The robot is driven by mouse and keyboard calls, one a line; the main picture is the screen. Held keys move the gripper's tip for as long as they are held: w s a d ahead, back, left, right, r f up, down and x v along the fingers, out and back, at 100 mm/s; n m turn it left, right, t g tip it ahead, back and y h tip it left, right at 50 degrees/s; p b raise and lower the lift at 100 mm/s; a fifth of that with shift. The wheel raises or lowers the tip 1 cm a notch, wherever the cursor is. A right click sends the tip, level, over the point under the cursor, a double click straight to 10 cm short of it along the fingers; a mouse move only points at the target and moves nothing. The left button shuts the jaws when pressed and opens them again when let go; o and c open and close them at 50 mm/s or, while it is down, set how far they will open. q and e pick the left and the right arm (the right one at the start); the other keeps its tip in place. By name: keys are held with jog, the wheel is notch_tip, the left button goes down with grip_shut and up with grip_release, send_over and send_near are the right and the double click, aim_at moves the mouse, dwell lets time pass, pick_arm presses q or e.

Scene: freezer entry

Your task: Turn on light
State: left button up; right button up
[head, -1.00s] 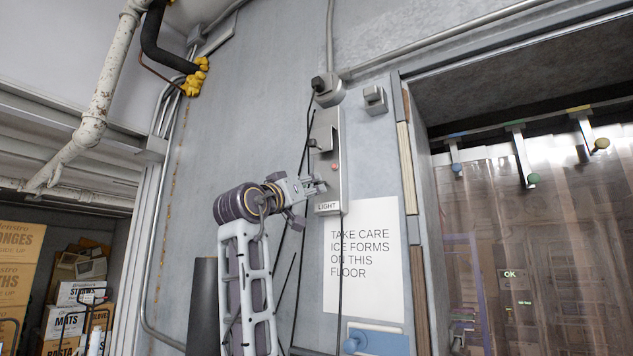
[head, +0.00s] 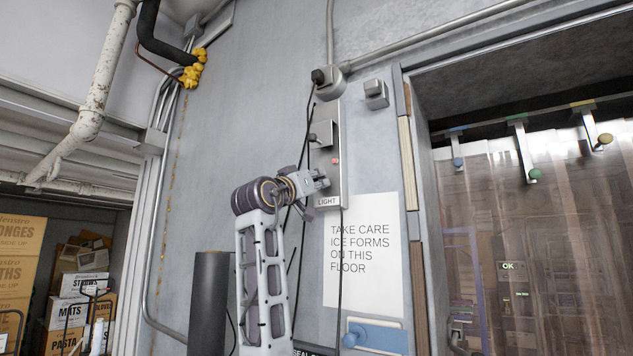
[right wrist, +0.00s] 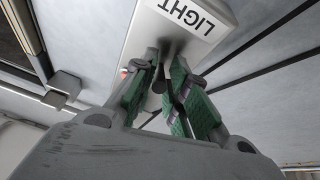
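The light switch box (head: 330,172) is a tall grey metal box on the wall. It has a LIGHT label (head: 327,201) at its bottom, a small red round part (head: 335,160) and a grey lever-like piece with a dark knob (head: 314,138) higher up. My right gripper (head: 322,180) is at the lower half of the box, below the red part. In the right wrist view the label (right wrist: 186,15) shows upside down, and the green-padded fingers (right wrist: 172,92) stand slightly apart before the box. Whether they touch it is unclear. My left gripper is out of view.
A sign (head: 362,250) about ice on the floor hangs below the box. Black cables run down beside and over the box. A doorway with a clear strip curtain (head: 540,230) is at the right. Cartons (head: 75,290) stand at the far left.

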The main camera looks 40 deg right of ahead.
grip_shut()
jog(key=shift+a+r+y, duration=0.1)
jog(key=shift+r+y, duration=0.05)
jog(key=shift+y, duration=0.45)
jog(key=shift+a+r+g+y, duration=0.1)
jog(key=shift+r+g+y, duration=0.3)
jog(key=shift+y, duration=0.5)
jog(key=shift+r+g+y, duration=0.3)
jog(key=shift+r+y, duration=0.05)
jog(key=shift+y, duration=0.45)
jog(key=shift+r+g+y, duration=0.2)
jog(key=shift+r+y, duration=0.1)
jog(key=shift+y, duration=0.55)
jog(key=shift+r+g+y, duration=0.2)
jog(key=shift+r+y, duration=0.1)
jog(key=shift+y, duration=0.55)
jog(key=o, duration=0.6)
grip_release()
jog(key=shift+d, duration=0.2)
